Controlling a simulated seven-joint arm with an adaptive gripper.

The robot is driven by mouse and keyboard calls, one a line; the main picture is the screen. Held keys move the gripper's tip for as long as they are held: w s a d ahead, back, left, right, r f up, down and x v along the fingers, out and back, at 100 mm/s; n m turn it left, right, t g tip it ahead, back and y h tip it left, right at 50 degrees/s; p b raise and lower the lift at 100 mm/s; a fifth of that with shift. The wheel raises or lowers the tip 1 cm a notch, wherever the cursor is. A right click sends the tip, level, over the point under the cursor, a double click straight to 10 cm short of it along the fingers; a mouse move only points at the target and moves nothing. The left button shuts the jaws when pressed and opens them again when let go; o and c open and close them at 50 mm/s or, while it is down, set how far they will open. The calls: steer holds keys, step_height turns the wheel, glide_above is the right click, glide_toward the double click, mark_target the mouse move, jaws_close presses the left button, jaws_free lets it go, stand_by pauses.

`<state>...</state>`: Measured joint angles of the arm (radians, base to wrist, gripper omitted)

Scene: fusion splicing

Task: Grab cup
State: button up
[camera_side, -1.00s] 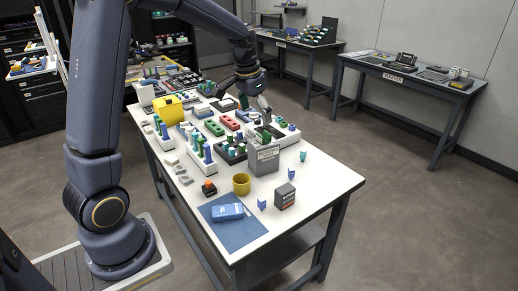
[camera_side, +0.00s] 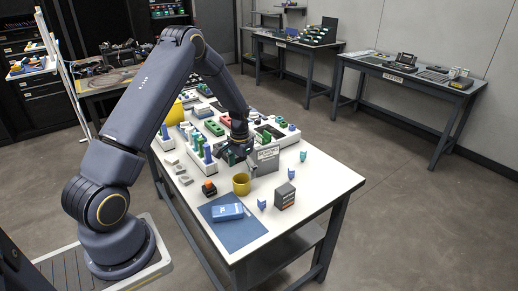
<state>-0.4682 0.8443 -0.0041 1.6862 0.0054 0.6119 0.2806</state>
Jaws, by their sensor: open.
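A yellow cup (camera_side: 241,185) stands upright on the white table (camera_side: 318,188), just behind the blue mat. My gripper (camera_side: 246,165) is above the table, behind the cup and close to the grey labelled box. It points down and is open. It looks apart from the cup, with nothing seen between its fingers. The fingertips are small and partly dark here.
A grey labelled box (camera_side: 265,161) stands right of my gripper. A blue mat (camera_side: 236,232) with a blue packet (camera_side: 228,212) lies in front of the cup. A dark box (camera_side: 285,196) stands to the right, an orange-topped block (camera_side: 209,188) to the left. The table's right side is mostly clear.

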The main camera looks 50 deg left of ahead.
mark_target(242, 182)
steer(key=f, duration=0.5)
steer(key=shift+s+d+f, duration=0.15)
steer(key=shift+s+f, duration=0.1)
steer(key=c, duration=1.3)
steer(key=shift+r, duration=0.1)
steer(key=shift+c, duration=0.2)
